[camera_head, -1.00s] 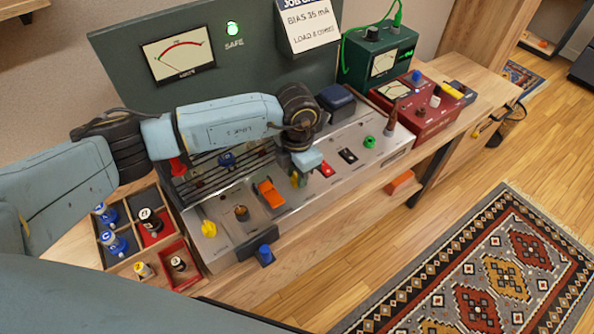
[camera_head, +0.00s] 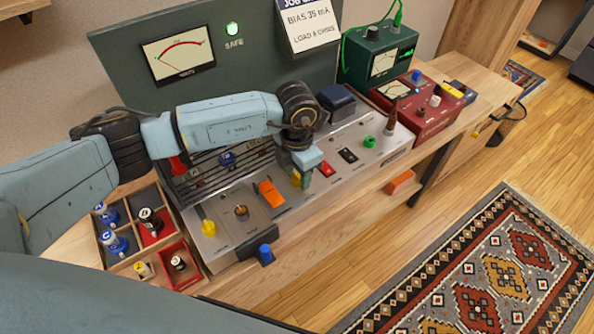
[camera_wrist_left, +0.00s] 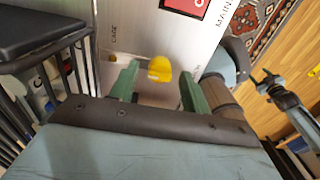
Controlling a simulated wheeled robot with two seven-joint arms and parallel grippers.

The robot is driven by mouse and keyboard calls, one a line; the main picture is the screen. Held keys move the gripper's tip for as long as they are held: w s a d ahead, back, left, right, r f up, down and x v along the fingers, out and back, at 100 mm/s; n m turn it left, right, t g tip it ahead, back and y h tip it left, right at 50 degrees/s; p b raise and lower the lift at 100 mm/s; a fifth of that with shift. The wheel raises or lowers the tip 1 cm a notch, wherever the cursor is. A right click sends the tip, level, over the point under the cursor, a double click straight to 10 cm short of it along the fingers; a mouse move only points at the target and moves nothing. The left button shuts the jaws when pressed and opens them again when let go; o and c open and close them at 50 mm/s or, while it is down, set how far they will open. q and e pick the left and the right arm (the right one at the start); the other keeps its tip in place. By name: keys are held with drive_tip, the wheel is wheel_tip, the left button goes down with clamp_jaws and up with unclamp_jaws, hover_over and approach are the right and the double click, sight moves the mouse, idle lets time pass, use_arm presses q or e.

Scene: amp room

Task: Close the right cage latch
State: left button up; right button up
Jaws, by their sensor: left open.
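In the left wrist view the yellow knob (camera_wrist_left: 160,69) stands between the two green fingertips of my open left gripper (camera_wrist_left: 158,76). Gaps show on both sides of the knob. A second yellow latch (camera_head: 209,228) is at the panel's front left. The slatted cage (camera_head: 205,175) behind is partly hidden by my arm.
A divided tray (camera_head: 128,264) with tubes is at the left. A red box (camera_head: 430,108) stands farther right.

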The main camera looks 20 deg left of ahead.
sight(297, 175)
use_arm(q)
wheel_tip(297, 175, up, 13)
idle(0.3)
idle(0.5)
